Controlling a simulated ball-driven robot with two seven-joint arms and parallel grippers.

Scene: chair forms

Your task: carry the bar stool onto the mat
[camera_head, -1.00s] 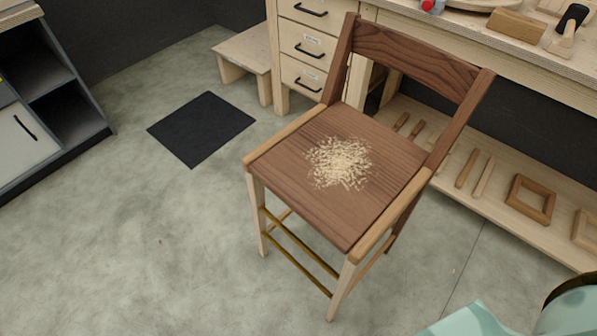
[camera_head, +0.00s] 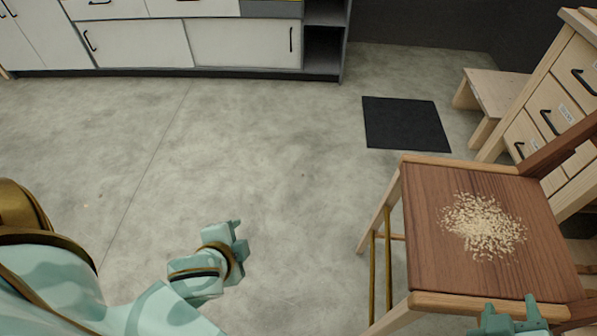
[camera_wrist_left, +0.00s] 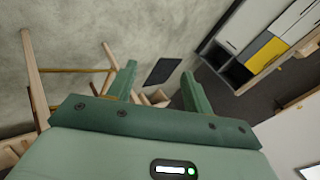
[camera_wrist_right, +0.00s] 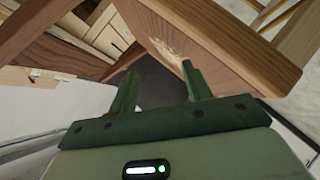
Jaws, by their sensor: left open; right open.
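The bar stool (camera_head: 430,260) stands upright on the floor at the right of the head view. Its brown seat carries a pile of pale shavings (camera_head: 482,226); its backrest is cut off by the right edge. The black mat (camera_head: 405,125) lies flat and bare on the floor beyond the stool. My left gripper (camera_head: 242,237) is open and empty, left of the stool and apart from it. My right gripper (camera_head: 510,306) is open at the seat's near edge; I cannot tell whether it touches. The stool's seat (camera_wrist_right: 235,65) fills much of the right wrist view; its legs (camera_wrist_left: 33,80) show in the left wrist view.
A low wooden step (camera_head: 500,90) stands right of the mat, beside a drawer unit (camera_head: 560,95). White cabinets (camera_head: 245,42) line the back wall. The floor (camera_head: 270,140) left of the stool and mat is clear.

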